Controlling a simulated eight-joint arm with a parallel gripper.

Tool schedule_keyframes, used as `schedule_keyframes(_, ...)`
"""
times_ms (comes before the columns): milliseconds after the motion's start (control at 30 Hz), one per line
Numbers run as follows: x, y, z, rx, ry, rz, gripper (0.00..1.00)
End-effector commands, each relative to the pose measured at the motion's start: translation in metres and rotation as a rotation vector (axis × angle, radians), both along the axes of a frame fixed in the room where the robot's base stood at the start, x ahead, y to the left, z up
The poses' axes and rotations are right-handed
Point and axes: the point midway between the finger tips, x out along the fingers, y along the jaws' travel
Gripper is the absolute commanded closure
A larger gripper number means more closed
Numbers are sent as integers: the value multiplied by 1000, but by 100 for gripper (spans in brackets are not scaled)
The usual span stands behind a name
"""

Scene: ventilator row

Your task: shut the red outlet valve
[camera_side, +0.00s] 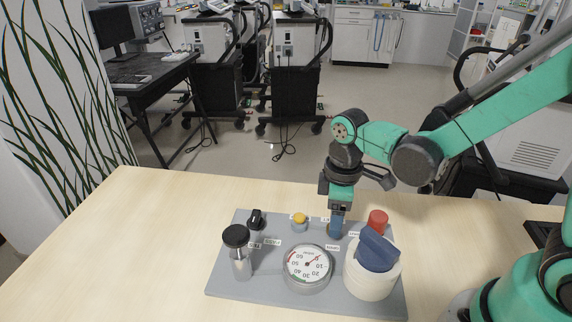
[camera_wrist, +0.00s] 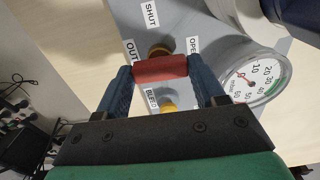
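The red outlet valve handle (camera_wrist: 160,68) lies as a short bar between the blue fingertips of my gripper (camera_wrist: 160,70) in the wrist view. Its two ends meet the fingers with no visible gap. The brass valve stem (camera_wrist: 160,49) shows just beyond it. Labels OUT, SHUT (camera_wrist: 150,15) and OPEN (camera_wrist: 193,45) surround the valve; the bar runs sideways, its right end toward the OPEN side. In the side view my gripper (camera_side: 335,229) points down at the panel, and its fingers hide the handle.
The grey panel (camera_side: 225,283) also holds a pressure gauge (camera_side: 307,265), a yellow bleed button (camera_side: 300,218), a black-topped post (camera_side: 237,238), a small black knob (camera_side: 256,218), a white cylinder with a blue handle (camera_side: 377,250) and a red-topped post (camera_side: 378,217) close right of my gripper.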

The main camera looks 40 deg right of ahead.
Motion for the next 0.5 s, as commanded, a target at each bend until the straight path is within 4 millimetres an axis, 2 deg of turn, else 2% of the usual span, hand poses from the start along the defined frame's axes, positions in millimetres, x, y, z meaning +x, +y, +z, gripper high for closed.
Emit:
schedule_keyframes(33,0,0,0,1,1,0,82)
schedule_keyframes(67,0,0,0,1,1,0,90)
schedule_keyframes(300,0,0,0,0,1,-20,90)
schedule_keyframes(500,0,0,0,-1,3,-105,90)
